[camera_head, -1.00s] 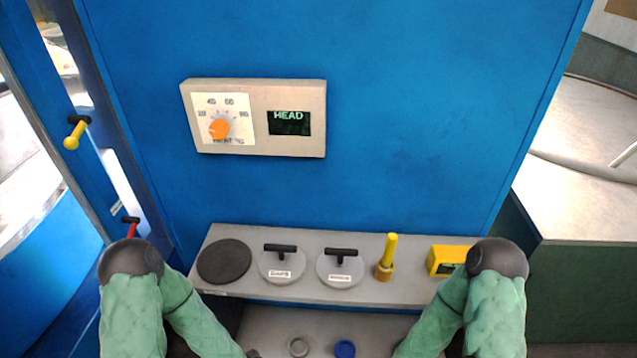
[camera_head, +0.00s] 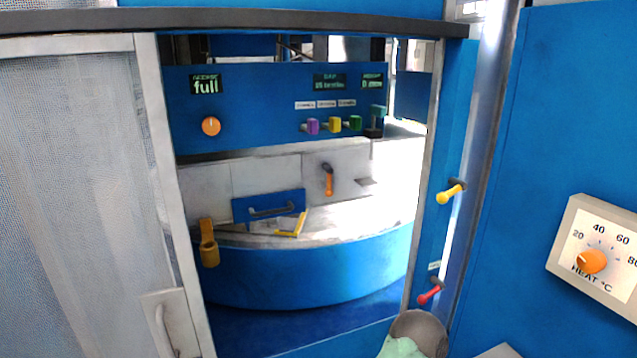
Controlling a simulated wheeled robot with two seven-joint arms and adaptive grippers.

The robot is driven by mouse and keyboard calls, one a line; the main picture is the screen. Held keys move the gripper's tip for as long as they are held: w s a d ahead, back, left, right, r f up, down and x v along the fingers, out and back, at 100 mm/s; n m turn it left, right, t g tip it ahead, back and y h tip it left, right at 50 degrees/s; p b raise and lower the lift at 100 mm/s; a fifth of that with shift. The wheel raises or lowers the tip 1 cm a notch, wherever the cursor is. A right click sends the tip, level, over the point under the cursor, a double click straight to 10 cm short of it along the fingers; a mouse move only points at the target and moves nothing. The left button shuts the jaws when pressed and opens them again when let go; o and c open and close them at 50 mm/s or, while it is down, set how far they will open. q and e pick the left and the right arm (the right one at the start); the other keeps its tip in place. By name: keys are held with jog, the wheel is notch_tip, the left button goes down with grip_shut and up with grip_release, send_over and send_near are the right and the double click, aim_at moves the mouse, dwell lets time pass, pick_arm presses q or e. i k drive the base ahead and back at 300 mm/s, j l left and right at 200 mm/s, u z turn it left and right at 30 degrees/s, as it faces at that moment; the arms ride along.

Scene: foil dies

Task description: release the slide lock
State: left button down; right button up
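No part in view carries a readable slide lock label. Several levers show in the head view: a yellow lever (camera_head: 450,194) and a red lever (camera_head: 430,293) on the blue post right of the opening, and an orange lever (camera_head: 328,181) on the pale panel inside, hanging down. A dark yellow bracket or handle (camera_head: 209,246) is at the left front of the round blue machine bed (camera_head: 300,272). Neither of my grippers is in view; only a grey joint and green sleeve of my arm show at the bottom right.
A mesh sliding door (camera_head: 80,190) with a white handle (camera_head: 164,332) stands left of the opening. Inside, a blue panel (camera_head: 265,95) has displays, an orange knob (camera_head: 211,126) and coloured switches. A heat dial box (camera_head: 600,245) is on the right wall. The opening looks clear.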

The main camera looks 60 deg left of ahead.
aim_at(328, 193)
jog(key=u, duration=1.8)
